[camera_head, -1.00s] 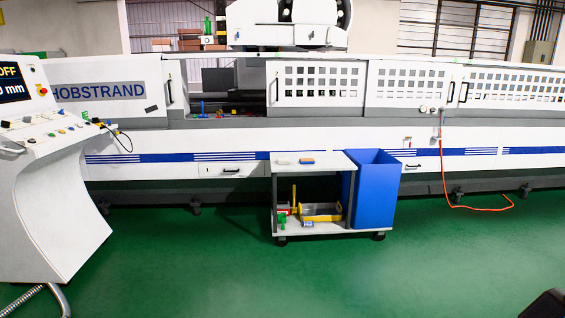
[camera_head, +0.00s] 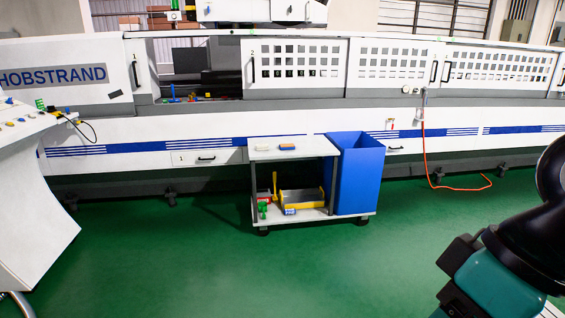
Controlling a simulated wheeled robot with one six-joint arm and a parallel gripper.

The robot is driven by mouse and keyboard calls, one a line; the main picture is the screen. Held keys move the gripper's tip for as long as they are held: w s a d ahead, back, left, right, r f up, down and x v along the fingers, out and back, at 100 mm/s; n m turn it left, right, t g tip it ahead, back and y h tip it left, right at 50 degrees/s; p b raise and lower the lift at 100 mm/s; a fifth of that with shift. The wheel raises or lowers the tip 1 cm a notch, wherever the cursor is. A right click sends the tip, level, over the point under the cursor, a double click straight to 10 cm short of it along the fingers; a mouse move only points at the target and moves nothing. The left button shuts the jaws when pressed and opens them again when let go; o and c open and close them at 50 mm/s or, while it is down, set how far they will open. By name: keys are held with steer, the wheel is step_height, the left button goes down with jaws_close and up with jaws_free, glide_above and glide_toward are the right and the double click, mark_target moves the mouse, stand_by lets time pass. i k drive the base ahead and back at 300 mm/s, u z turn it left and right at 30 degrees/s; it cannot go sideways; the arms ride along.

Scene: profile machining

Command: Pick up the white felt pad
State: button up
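A small whitish block (camera_head: 263,147) lies on the top shelf of the grey trolley (camera_head: 316,149), left of a small orange and blue item (camera_head: 287,147). It may be the white felt pad, but it is too small to tell. My arm, black and teal, shows at the lower right. Dark parts at its left end look like my gripper (camera_head: 449,279). Whether its fingers are open is unclear. It is well to the right of the trolley and nearer to me, apart from everything on it.
A blue bin (camera_head: 358,180) stands against the trolley's right side. A yellow and grey tray (camera_head: 303,198) and small green and red items are on the lower shelf. The long white machine (camera_head: 200,128) runs behind. A control console (camera_head: 35,190) stands at left. Green floor ahead is clear.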

mark_target(260, 147)
steer(key=u, duration=0.5)
steer(key=i, duration=2)
steer(key=u, duration=0.4)
steer(key=i, duration=2.05)
steer(key=z, duration=0.4)
steer(key=i, duration=0.9)
steer(key=z, duration=0.15)
